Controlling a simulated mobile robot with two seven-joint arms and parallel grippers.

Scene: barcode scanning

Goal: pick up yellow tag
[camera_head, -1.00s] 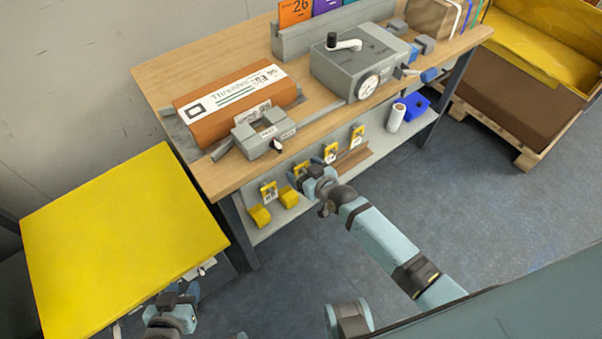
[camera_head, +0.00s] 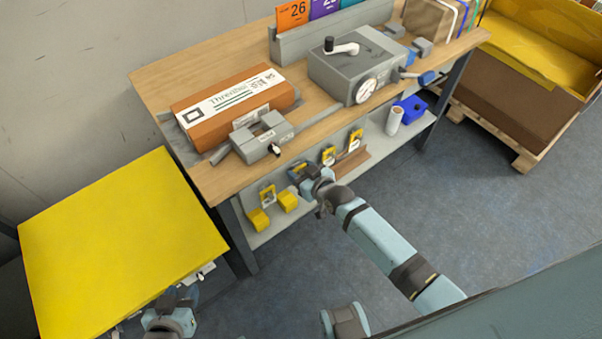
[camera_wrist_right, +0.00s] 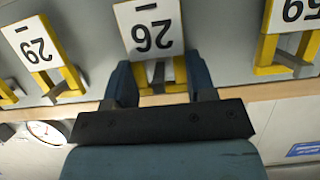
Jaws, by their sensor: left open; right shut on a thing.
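Several yellow tags with white number cards hang along the front of the workbench. My right gripper (camera_wrist_right: 160,84) is shut on the yellow tag marked 26 (camera_wrist_right: 152,28), with one finger on each side of its yellow frame. In the head view this tag (camera_head: 298,169) is partly hidden by the right gripper (camera_head: 308,181). A tag marked 29 (camera_wrist_right: 36,47) and another tag (camera_wrist_right: 293,14) flank it in the right wrist view. My left gripper (camera_head: 181,296) is open near the yellow-topped table's front edge, partly hidden by its own wrist.
The yellow-topped table (camera_head: 115,245) stands at left. The wooden workbench (camera_head: 330,118) holds an orange box (camera_head: 240,120), a clamp block (camera_head: 262,142) and a grey device (camera_head: 350,65). Yellow blocks (camera_head: 259,220) and a white roll (camera_head: 394,119) sit on the lower shelf.

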